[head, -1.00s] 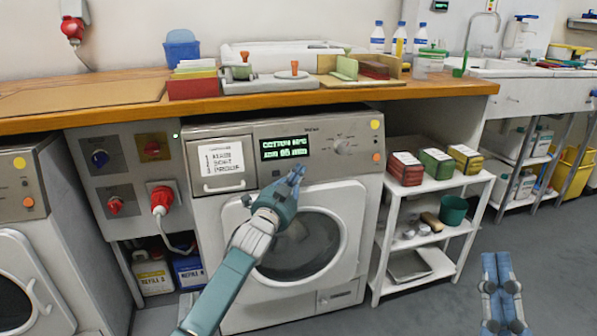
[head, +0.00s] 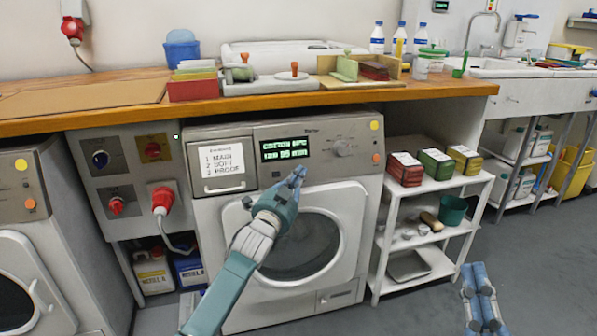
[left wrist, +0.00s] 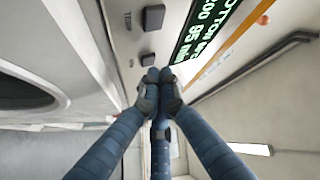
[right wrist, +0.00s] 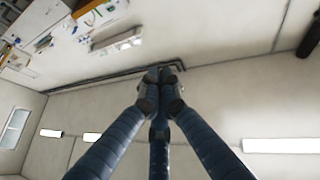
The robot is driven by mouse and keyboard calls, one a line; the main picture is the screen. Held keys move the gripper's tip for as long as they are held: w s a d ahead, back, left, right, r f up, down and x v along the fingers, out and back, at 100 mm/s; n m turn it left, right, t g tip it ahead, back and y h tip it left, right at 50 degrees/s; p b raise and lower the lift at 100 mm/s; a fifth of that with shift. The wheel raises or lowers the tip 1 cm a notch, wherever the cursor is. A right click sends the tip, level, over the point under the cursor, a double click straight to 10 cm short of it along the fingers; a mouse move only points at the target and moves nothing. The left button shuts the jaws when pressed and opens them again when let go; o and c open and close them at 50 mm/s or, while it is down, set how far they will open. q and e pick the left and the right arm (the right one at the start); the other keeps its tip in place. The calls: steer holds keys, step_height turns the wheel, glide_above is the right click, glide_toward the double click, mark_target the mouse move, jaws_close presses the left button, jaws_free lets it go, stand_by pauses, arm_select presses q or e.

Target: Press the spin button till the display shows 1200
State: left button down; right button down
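The washing machine (head: 335,290) has a green-lit display (head: 285,148) on its front panel. Two dark buttons, one upper (left wrist: 152,18) and one lower (left wrist: 147,58), sit beside the display; I cannot read which is spin. My left gripper (head: 299,172) is shut and empty, its tips just below the display and close to the lower button; contact is unclear. My right gripper (head: 477,268) is shut and empty, away from the machine.
A dial (head: 343,147) and orange button (head: 376,158) are right of the display. A drawer front with a paper label (head: 222,160) is left of it. A white shelf trolley (head: 440,184) stands to the right. The wooden counter (head: 440,90) overhangs the machine.

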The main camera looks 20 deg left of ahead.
arm_select(q)
steer(key=shift+s+d, duration=0.1)
steer(key=shift+s, duration=0.15)
arm_select(e)
steer(key=f, duration=0.1)
steer(key=w+f+g, duration=0.1)
steer(key=shift+w+d+f+h, duration=0.1)
steer(key=shift+f+h, duration=0.2)
steer(key=shift+h, duration=0.1)
arm_select(q)
steer(key=shift+r, duration=0.1)
